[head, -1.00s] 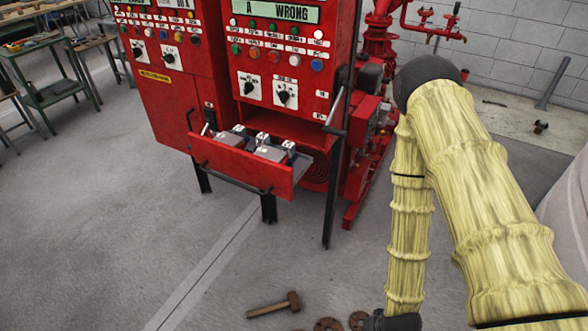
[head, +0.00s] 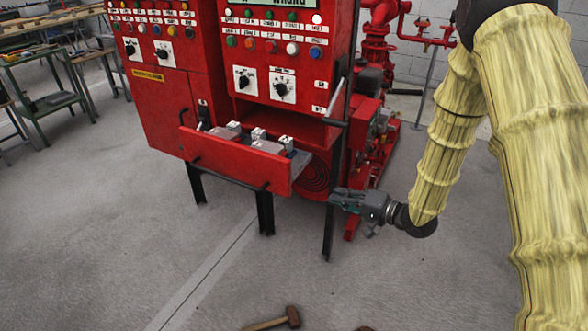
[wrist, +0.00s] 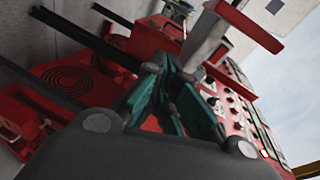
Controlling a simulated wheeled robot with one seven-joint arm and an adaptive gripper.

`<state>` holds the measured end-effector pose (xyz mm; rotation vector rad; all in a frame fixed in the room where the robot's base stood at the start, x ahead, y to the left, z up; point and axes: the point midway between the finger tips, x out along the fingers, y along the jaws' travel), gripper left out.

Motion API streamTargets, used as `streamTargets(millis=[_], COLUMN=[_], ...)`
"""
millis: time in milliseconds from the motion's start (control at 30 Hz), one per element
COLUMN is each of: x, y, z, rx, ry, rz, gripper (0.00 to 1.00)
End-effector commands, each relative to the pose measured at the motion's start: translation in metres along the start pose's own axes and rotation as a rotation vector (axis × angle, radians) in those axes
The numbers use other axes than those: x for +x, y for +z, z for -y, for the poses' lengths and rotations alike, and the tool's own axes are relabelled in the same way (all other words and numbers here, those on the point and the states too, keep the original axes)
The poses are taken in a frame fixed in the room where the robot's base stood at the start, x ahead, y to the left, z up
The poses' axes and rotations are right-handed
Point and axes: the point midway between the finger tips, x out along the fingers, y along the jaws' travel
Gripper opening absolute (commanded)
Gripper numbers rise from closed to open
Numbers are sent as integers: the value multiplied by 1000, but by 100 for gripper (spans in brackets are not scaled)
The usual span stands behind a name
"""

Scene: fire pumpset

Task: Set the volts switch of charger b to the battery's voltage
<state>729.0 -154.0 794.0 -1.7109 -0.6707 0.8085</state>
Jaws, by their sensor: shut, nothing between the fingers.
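A red open drawer (head: 235,166) sticks out of the red cabinet in the head view. Several grey units (head: 260,138) stand in it; they may include the chargers, but I cannot tell which is charger b. No volts switch or battery voltage can be read. My gripper (head: 335,195) is to the right of the drawer, slightly below it, beside the dark post. It is apart from the grey units. In the wrist view my gripper (wrist: 168,70) has its fingers together and holds nothing.
The red cabinet (head: 218,75) carries lamps, buttons and rotary switches above the drawer. A dark upright post (head: 328,232) stands by my gripper. Red pump piping (head: 378,50) is behind. A hammer (head: 290,317) lies on the open floor in front. Workbenches stand at the left.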

Motion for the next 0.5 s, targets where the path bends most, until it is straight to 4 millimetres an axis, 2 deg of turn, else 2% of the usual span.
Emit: streamTargets(millis=[100,233,400,500], x=[2,-2,-8,-9], y=[-12,-19,-23,-24], z=[27,54,75,80], rx=[52,108,155,167], ry=[-95,-163,-203,-211], rz=[71,153,226,246], gripper=[0,0,0,0])
